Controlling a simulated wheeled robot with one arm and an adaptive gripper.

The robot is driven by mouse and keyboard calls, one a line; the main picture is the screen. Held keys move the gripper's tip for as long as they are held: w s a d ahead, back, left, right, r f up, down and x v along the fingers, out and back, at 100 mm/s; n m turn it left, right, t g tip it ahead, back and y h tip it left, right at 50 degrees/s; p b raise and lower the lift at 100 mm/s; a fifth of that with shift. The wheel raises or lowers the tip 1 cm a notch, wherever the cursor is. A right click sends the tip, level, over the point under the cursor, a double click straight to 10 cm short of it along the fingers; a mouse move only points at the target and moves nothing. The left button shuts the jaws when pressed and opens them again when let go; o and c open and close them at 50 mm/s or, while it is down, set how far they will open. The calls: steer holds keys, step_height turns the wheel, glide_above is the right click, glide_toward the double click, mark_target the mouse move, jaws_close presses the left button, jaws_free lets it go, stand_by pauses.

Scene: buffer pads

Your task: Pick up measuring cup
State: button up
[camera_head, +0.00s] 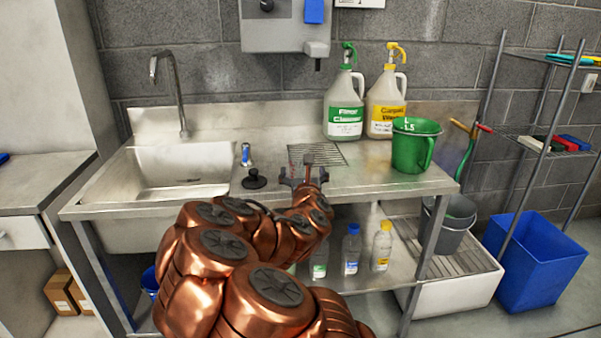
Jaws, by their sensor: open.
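The green measuring cup (411,150) stands upright near the right end of the steel counter (380,178). Its handle is on its right side. My gripper (305,166) is over the counter's middle, in front of the drain grate, and is open and empty. It is to the left of the cup and apart from it. My copper-coloured arm reaches up from the bottom and hides part of the counter's front edge and lower shelf.
Two large jugs, one green-labelled (344,112) and one yellow-labelled (384,108), stand behind the cup. A black plunger-like stopper (254,180) and a blue-topped item (246,155) are left of my gripper. The sink (180,170) is at left. Counter between gripper and cup is clear.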

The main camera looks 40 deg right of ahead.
mark_target(301, 162)
steer(key=shift+r+p+x, duration=0.15)
steer(key=shift+p+x, duration=0.15)
steer(key=shift+x, duration=1.55)
steer(key=shift+r+p+x, duration=0.15)
steer(key=shift+p+x, duration=0.15)
steer(key=shift+x, duration=1.6)
steer(key=c, duration=1.3)
steer(key=shift+o, duration=0.2)
steer(key=shift+r, duration=0.1)
